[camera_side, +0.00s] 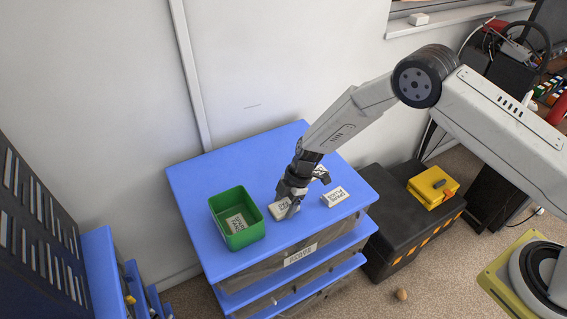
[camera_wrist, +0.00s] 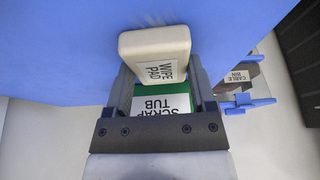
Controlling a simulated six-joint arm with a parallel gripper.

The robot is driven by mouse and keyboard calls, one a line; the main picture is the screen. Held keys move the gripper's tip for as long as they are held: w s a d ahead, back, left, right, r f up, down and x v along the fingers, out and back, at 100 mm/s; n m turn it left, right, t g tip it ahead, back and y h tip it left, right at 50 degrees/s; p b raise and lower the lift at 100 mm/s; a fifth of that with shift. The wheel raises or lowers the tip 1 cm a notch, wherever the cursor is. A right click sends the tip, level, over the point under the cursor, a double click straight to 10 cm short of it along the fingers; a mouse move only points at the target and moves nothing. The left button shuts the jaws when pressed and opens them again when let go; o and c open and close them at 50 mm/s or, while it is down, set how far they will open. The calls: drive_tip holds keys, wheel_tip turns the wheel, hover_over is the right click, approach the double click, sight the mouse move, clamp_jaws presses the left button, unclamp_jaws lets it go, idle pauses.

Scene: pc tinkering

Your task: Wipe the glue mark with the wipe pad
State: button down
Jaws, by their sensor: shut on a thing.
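The wipe pad (camera_wrist: 155,50) is a cream block with rounded corners and a "WIPE PAD" label. My gripper (camera_wrist: 160,85) is shut on it, one finger on each side. In the side view the pad (camera_side: 279,206) is at my gripper's tips (camera_side: 289,205), low over the blue cabinet top (camera_side: 240,160). I cannot tell whether it touches the surface. Faint pale streaks (camera_wrist: 165,17) show on the blue surface beyond the pad in the wrist view. I cannot clearly make out the glue mark, and my gripper and pad hide part of the top.
An open green tub (camera_side: 255,229) stands left of my gripper; its "SCRAP TUB" label (camera_wrist: 160,106) shows in the wrist view. A white labelled block (camera_side: 335,196) lies to the right. A black case (camera_side: 410,225) with a yellow box (camera_side: 433,187) stands beside the cabinet. The back-left top is clear.

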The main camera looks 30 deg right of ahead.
sight(303, 202)
drive_tip(key=shift+d, duration=2.8)
wheel_tip(303, 202, up, 8)
drive_tip(key=shift+a, duration=0.15)
drive_tip(key=shift+w, duration=0.15)
